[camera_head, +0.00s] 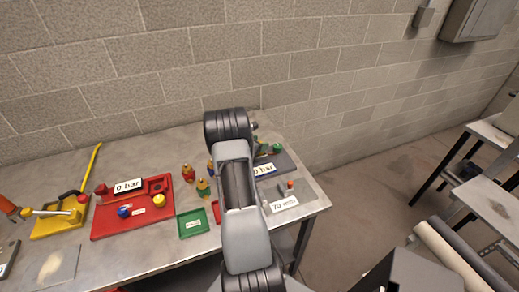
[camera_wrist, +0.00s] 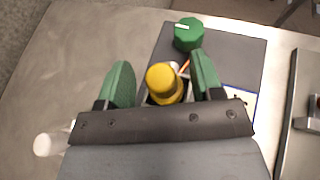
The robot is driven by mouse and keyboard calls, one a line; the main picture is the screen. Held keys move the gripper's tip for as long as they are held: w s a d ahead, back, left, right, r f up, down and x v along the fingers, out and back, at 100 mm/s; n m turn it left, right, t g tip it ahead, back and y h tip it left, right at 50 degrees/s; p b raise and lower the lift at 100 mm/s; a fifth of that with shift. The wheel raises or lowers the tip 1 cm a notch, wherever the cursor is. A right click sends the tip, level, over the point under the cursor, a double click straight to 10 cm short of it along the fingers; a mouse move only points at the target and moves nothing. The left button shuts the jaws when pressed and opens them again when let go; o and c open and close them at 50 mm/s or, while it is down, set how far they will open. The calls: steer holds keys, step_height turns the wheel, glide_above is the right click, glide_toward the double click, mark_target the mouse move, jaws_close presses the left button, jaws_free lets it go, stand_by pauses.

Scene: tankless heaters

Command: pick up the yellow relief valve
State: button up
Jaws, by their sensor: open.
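The yellow relief valve (camera_wrist: 164,80) shows in the wrist view as a round yellow cap, seen from above, on the dark grey panel (camera_wrist: 226,52). My gripper (camera_wrist: 163,68) is open, with one green finger on each side of the yellow cap. Gaps show between the cap and both fingers, more clearly on the left. The valve's lower part is hidden by the gripper body. In the head view my arm covers the valve and most of the gripper, and the panel (camera_head: 287,163) shows to the right of the arm.
A green knob (camera_wrist: 188,33) stands on the panel just beyond the fingers. A white cylinder (camera_wrist: 48,144) is at the lower left. On the metal table (camera_head: 150,150) are a red tray (camera_head: 105,228), a green tray (camera_head: 193,223) and small fittings (camera_head: 203,188). A wall (camera_head: 180,80) is behind.

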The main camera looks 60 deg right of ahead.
steer(key=shift+d+f, duration=0.1)
steer(key=shift+d, duration=0.15)
steer(key=shift+c, duration=0.2)
jaws_close()
